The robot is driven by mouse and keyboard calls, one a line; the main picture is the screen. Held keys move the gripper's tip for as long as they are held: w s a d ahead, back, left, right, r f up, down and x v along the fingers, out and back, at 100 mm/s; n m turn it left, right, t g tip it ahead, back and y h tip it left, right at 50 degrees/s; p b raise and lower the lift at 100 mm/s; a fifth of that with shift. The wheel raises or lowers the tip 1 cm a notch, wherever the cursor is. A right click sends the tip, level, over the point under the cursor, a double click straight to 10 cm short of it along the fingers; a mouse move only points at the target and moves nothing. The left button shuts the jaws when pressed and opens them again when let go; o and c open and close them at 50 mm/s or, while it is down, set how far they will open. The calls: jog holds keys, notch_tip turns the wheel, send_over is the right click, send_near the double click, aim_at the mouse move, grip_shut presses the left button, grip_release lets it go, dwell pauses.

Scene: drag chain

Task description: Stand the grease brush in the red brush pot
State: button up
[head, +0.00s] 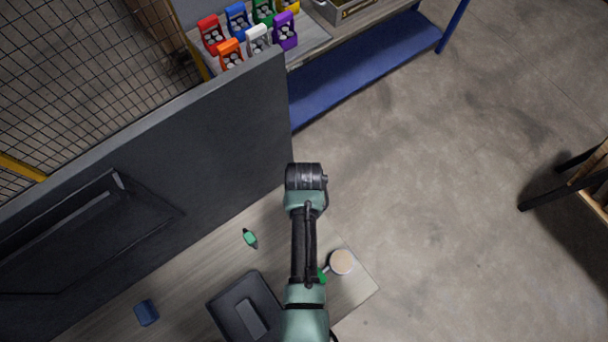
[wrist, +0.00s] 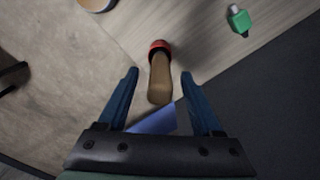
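In the wrist view a brown wooden handle (wrist: 160,84), seemingly the grease brush's, points up towards the camera. Its far end meets a round red rim with a dark inside, apparently the red brush pot (wrist: 159,44), on the light wood table. The handle looks as if it stands in the pot, slightly tilted; its lower end is hidden. My gripper (wrist: 159,76) is open, its two blue fingers on either side of the handle with a gap on each side. In the head view my arm hides brush and pot.
The table (head: 205,275) holds a green-bodied item (head: 250,238), a tan-topped round thing (head: 341,262), a black case (head: 246,308) and a blue block (head: 146,312). A dark panel (head: 200,170) rises along the table. Colourful bins (head: 248,38) stand behind it.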

notch_tip(320, 180, up, 13)
jog(key=b, duration=0.1)
jog(key=shift+b, duration=0.3)
dwell(0.4)
dwell(0.9)
